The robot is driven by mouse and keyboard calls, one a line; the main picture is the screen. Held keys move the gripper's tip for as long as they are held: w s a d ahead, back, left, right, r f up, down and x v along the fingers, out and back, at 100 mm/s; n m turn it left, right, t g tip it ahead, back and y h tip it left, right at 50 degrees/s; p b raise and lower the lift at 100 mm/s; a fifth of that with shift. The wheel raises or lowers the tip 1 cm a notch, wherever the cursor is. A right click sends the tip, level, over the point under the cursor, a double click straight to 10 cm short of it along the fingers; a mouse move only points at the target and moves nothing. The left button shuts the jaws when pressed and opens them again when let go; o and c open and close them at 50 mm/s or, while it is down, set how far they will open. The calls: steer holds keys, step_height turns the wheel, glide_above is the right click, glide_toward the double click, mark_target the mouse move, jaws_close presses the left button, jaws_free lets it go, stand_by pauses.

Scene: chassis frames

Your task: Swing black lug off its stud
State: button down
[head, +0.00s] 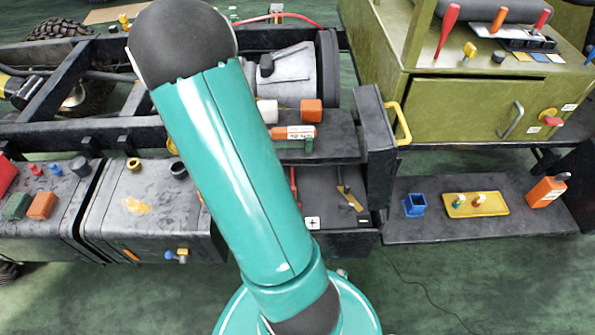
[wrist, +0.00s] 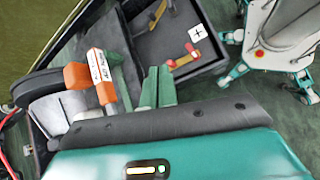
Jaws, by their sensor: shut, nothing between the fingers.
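A red lug or cable (wrist: 183,58) is on the plus side. My gripper (wrist: 158,72) shows two green fingers close together, empty, apart from both lugs and below them in the wrist view. My arm hides the gripper in the head view.
An orange labelled box (head: 295,132) is on the ledge above the tray, close left of my fingers in the wrist view (wrist: 101,76). A dark upright panel with a yellow handle (head: 402,123) stands right of the tray. A low shelf (head: 430,229) holds a blue cup and a yellow tray.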

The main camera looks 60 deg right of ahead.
steer(key=s+d+f+n+y, duration=0.1)
steer(key=s+d+f+n, duration=0.6)
steer(key=n, duration=0.6)
steer(key=n+y, duration=0.2)
steer(key=n, duration=1.4)
glide_toward(351, 194)
steer(key=w+a+r, duration=0.1)
steer(key=a+r, duration=0.2)
steer(key=a, duration=0.2)
steer(key=x, duration=1)
steer(key=shift+w+d+f, duration=0.1)
steer(key=shift+w+f, duration=0.1)
steer(key=shift+w, duration=0.05)
